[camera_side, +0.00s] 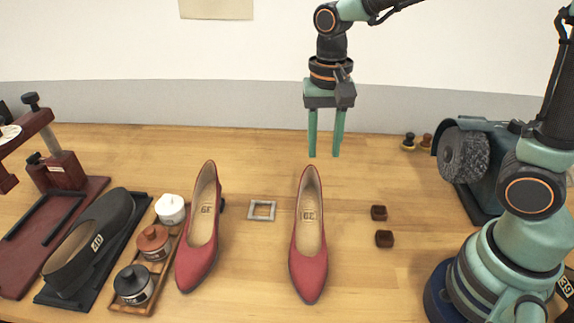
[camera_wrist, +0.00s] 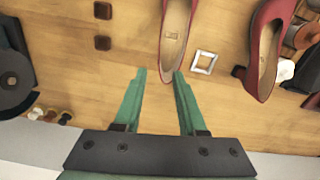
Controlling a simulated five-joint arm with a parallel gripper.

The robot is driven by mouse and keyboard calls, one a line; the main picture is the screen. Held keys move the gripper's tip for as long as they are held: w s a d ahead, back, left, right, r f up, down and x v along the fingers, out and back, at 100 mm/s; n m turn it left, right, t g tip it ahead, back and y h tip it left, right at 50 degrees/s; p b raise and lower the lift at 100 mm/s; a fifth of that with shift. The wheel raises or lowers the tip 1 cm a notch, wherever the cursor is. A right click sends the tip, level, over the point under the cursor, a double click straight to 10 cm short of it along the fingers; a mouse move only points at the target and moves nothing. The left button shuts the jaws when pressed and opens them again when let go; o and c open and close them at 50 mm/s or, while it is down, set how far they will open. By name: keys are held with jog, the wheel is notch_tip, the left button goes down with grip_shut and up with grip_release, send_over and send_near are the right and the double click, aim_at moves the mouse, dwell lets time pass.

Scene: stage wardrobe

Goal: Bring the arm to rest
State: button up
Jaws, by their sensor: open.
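My gripper (camera_side: 325,152) hangs above the wooden table (camera_side: 255,152), behind the right red shoe, with its two green fingers pointing down. It is open and holds nothing. In the wrist view my gripper (camera_wrist: 158,75) also shows empty, with bare table between the fingers and the toe or heel end of a red shoe close beyond the tips. The right red shoe (camera_side: 308,268) and the left red shoe (camera_side: 196,262) stand on the table, apart from each other. The fingers look clear of both shoes.
A grey square frame (camera_side: 250,210) lies between the shoes. Two brown blocks (camera_side: 384,239) lie right of them. A black shoe (camera_side: 75,250), a wooden tray of jars (camera_side: 146,309) and a red stand (camera_side: 80,200) are left. A brush machine (camera_side: 482,165) stands right. The table's back middle is free.

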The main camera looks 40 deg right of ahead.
jog(key=s+d+r+n+t, duration=0.5)
jog(key=d+r+n, duration=0.1)
jog(key=n, duration=0.1)
jog(key=shift+s+d+n+t, duration=0.2)
jog(key=shift+s+n+t, duration=0.05)
jog(key=shift+n+t, duration=0.05)
jog(key=shift+r, duration=0.1)
dwell(0.9)
